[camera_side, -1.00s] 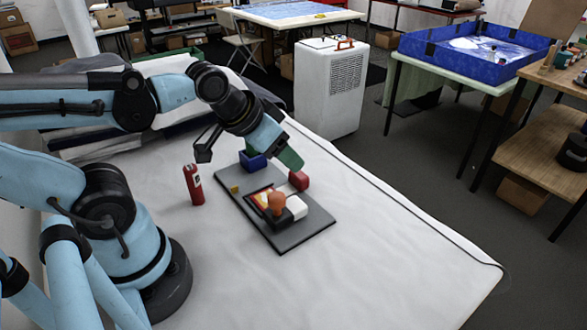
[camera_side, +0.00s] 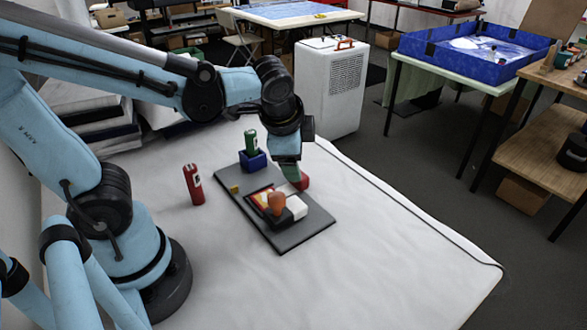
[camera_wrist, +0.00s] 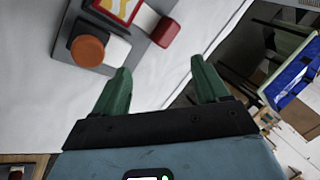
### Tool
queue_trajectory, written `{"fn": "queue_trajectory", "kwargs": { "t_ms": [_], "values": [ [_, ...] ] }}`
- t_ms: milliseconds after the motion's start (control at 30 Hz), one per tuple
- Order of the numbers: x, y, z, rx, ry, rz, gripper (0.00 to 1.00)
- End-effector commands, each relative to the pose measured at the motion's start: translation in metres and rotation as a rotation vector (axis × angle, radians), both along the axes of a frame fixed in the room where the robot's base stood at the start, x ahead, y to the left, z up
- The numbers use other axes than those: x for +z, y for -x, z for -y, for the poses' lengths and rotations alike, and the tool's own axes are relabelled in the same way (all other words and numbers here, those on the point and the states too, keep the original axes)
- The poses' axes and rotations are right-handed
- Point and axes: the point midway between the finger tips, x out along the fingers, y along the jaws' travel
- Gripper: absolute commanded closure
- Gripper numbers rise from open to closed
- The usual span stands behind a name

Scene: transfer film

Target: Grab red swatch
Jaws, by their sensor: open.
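A small red block (camera_side: 303,181), the likely red swatch, lies at the far right edge of a dark grey board (camera_side: 312,222). A red-and-yellow patterned card (camera_wrist: 119,8) lies on the board.
An orange knob (camera_side: 277,202) and a white block (camera_side: 297,207) sit on the board near the card. A green tube (camera_side: 251,138) stands in a blue holder (camera_side: 252,161). A red tube (camera_side: 194,185) stands left of the board. The front of the white table is clear.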

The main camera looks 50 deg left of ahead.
Motion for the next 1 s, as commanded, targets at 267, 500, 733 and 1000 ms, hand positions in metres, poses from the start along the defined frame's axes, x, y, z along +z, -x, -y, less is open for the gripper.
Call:
{"fn": "queue_trajectory", "kwargs": {
  "t_ms": [267, 500, 733, 1000],
  "values": [
    [-0.019, -0.028, 0.005, -0.360, -0.387, -0.280, 0.26],
    [-0.040, -0.044, 0.017, -0.607, -0.683, -0.552, 0.26],
    [-0.062, -0.045, 0.036, -0.769, -0.907, -0.816, 0.26],
    [-0.076, -0.039, 0.046, -0.831, -1.009, -0.975, 0.26]
  ]
}}
